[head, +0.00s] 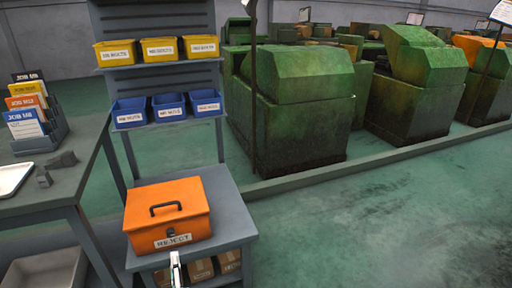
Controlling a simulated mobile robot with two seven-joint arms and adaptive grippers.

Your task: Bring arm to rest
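My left gripper (176,268) shows only as a small white and dark tip at the bottom edge, in front of the cart's front side and below the orange box (167,216). Most of it is cut off by the frame, and its fingers cannot be made out. The orange box is closed, has a black handle and a label on its front, and sits on the grey cart top (228,205). My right gripper is not in view.
A grey rack holds yellow bins (159,49) and blue bins (168,107) behind the box. A workbench (75,190) with job cards (27,107) and a white tray (14,179) stands left. Green machines (300,105) stand behind a low kerb. The right floor (400,225) is clear.

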